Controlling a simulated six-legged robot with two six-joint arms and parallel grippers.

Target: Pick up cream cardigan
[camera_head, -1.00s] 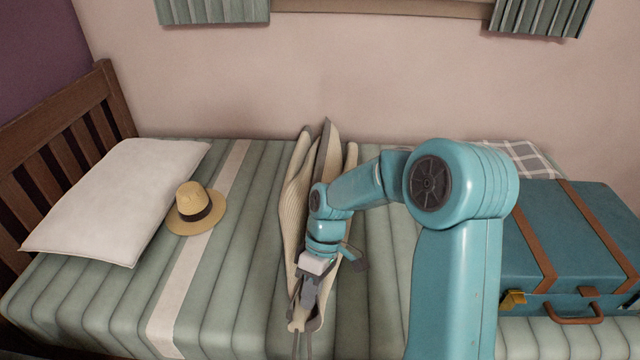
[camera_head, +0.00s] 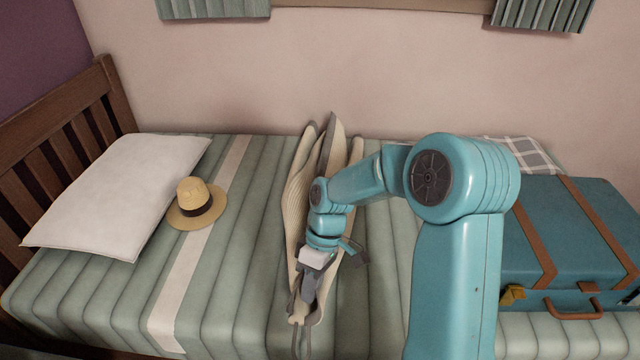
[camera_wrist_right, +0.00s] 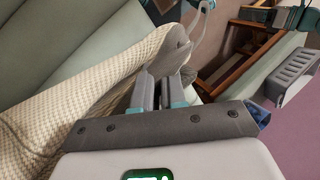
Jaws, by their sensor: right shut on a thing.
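The cream cardigan (camera_head: 300,180) is a ribbed knit with grey edging, bunched into tall folds above the bed in the head view. Its lower end narrows toward the bed's front edge. My right gripper (camera_head: 304,300) is at that lower end, shut on the cardigan. In the right wrist view the ribbed knit (camera_wrist_right: 85,95) runs from the left up to the fingers (camera_wrist_right: 160,88), with fabric between and beyond them. My right arm hides part of the cardigan. My left gripper is not in view.
A straw hat (camera_head: 197,204) lies left on the striped bed (camera_head: 240,270), near a white pillow (camera_head: 120,195). A teal suitcase (camera_head: 575,235) with brown straps stands at the right. A checked cloth (camera_head: 530,155) lies behind it. The bed between hat and cardigan is clear.

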